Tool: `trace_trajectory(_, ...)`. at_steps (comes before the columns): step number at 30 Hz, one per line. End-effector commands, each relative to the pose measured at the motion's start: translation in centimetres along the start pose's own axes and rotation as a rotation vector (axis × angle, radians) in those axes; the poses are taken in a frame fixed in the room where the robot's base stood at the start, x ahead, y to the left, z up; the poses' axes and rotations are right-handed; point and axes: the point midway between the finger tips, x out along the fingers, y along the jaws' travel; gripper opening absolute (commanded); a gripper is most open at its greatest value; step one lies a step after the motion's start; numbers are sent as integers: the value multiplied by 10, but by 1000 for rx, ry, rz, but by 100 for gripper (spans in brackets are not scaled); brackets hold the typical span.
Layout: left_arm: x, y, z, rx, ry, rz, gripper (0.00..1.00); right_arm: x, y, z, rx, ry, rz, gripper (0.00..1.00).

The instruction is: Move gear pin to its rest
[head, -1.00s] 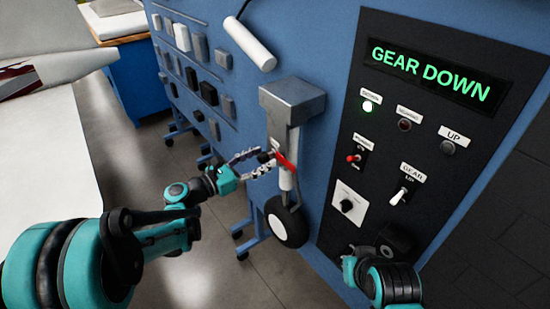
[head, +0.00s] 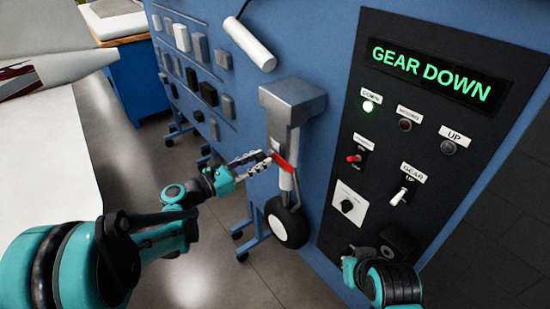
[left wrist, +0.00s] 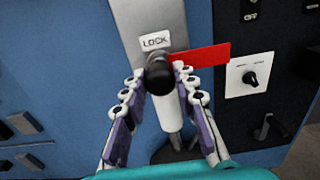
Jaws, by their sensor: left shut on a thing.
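The gear pin, with a black round head (left wrist: 158,73) and a red flag (left wrist: 200,56), sits at the LOCK label on the landing gear strut. Its red flag (head: 284,164) also shows in the head view, beside the strut. My left gripper (head: 268,157) is shut on the pin's head. In the left wrist view its two fingers (left wrist: 157,84) close in from both sides of the head, and the pin's shaft is hidden. My right gripper (head: 360,266) is partly in view at the bottom right, and its fingers do not show clearly.
The grey gear block (head: 293,102) and wheel (head: 286,223) are on the blue panel. A black control panel (head: 425,130) reads GEAR DOWN with a green light lit. A white cylinder (head: 248,44) is at the top. Small blocks line the panel at left.

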Motion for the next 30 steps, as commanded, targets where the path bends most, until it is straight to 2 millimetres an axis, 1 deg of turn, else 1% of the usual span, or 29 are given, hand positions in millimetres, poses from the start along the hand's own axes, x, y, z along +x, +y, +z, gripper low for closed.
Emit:
trace_trajectory(6,-6,0,0,0,0,1,0,0,0,0,0,0,0,0)
trace_trajectory(11,-6,0,0,0,0,0,0,0,0,0,0,0,0,0)
trace_trajectory(14,-9,0,0,0,0,0,0,0,0,0,0,0,0,0)
trace_trajectory(30,-43,0,0,0,0,1,0,2,0,2,0,0,0,0)
